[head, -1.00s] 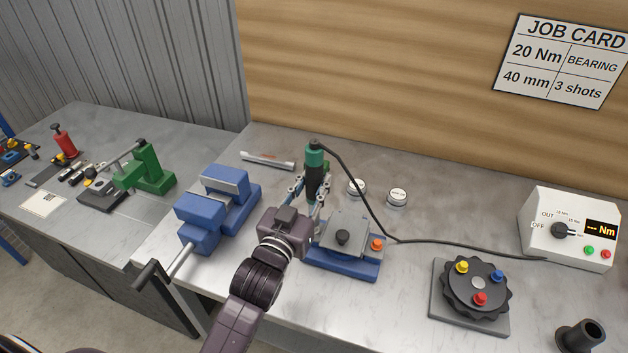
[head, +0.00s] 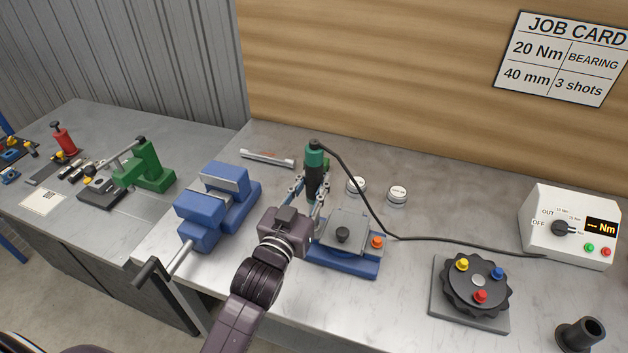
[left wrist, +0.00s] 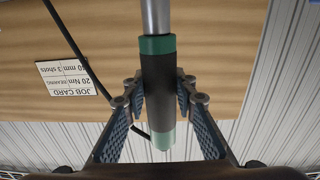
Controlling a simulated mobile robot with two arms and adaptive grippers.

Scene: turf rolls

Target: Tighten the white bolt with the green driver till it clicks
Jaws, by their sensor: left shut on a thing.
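The green driver (head: 314,160), with a green top and a black body, stands upright near the middle of the bench. My left gripper (head: 308,195) is shut on its black body. The left wrist view shows the driver (left wrist: 158,85) between the two blue-padded fingers, with a metal shaft at one end. The driver's lower end is hidden in the head view, so I cannot tell what it touches. A black notched wheel (head: 477,284) at the right carries yellow, blue and red bolts and a pale round centre. My right gripper is not in view.
A blue vise (head: 225,195) stands left of the driver, and a blue-based fixture (head: 344,240) with an orange knob stands beside it. The driver's black cable (head: 372,215) runs right to the white torque box (head: 570,225). Two round tins (head: 397,197) lie behind. Bench left of the wheel is clear.

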